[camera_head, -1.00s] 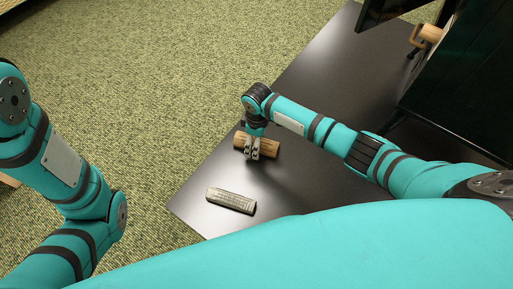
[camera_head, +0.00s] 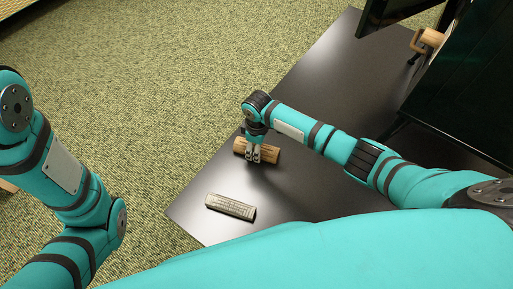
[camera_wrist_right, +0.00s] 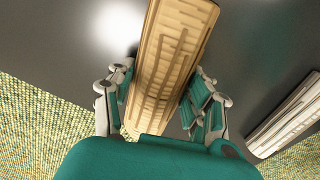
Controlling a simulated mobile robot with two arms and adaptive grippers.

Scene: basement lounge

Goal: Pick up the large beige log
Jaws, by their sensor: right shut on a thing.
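The large beige log (camera_head: 270,152) lies crosswise near the left edge of the black tabletop. My right gripper (camera_head: 254,156) reaches down over its middle and is shut on it. In the right wrist view the log (camera_wrist_right: 172,60), pale with darker grooves, runs between the two fingers (camera_wrist_right: 160,100). The part of the log under the fingers is hidden in the head view. I cannot tell any gap between log and table. My left arm shows at the left, but its gripper is out of view.
A grey remote-like bar (camera_head: 231,207) lies on the black table (camera_head: 330,85) in front of the log; it also shows in the right wrist view (camera_wrist_right: 290,115). A wooden mug-like object (camera_head: 430,38) and a dark screen (camera_head: 385,15) are at the back right. Green carpet (camera_head: 180,80) lies left.

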